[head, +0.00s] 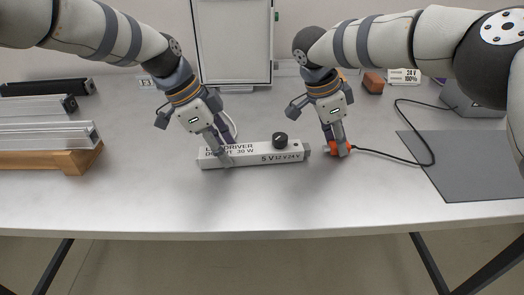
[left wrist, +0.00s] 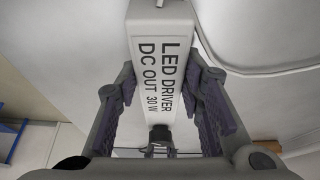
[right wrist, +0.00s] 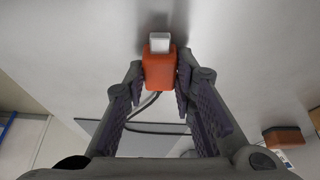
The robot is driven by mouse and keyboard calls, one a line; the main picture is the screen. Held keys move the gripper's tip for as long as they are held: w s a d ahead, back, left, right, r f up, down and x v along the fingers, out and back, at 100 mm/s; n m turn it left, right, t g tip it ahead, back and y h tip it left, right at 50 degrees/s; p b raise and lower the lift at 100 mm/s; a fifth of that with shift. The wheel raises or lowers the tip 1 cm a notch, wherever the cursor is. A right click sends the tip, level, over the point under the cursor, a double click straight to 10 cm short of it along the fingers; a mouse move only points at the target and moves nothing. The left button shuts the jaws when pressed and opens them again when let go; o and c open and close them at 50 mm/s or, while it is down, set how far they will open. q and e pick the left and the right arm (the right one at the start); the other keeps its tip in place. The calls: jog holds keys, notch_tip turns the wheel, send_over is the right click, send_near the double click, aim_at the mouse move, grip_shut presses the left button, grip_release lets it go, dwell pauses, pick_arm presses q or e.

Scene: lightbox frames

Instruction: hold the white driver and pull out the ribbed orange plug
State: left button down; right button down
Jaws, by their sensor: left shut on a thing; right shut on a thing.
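The white driver (head: 240,155), marked LED DRIVER, lies on the table with a black knob on top and a grey socket at its right end. My left gripper (head: 224,158) is shut on it near its left part; the left wrist view shows the driver (left wrist: 162,60) between the fingers (left wrist: 165,125). My right gripper (head: 338,150) is shut on the orange plug (head: 344,149). In the right wrist view the plug (right wrist: 159,72) sits between the fingertips, its pale tip bare. A small gap shows between plug and driver. Ribs are too small to make out.
A black cable runs from the plug to a grey box (head: 470,100) at the right, across a grey mat (head: 470,165). A white framed panel (head: 232,45) stands behind. The front of the table is clear.

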jog(key=shift+r, duration=0.15)
jog(key=shift+r, duration=1.9)
pick_arm(q)
jog(key=c, duration=1)
grip_release()
jog(key=v, duration=1.2)
pick_arm(e)
jog(key=shift+f, duration=0.15)
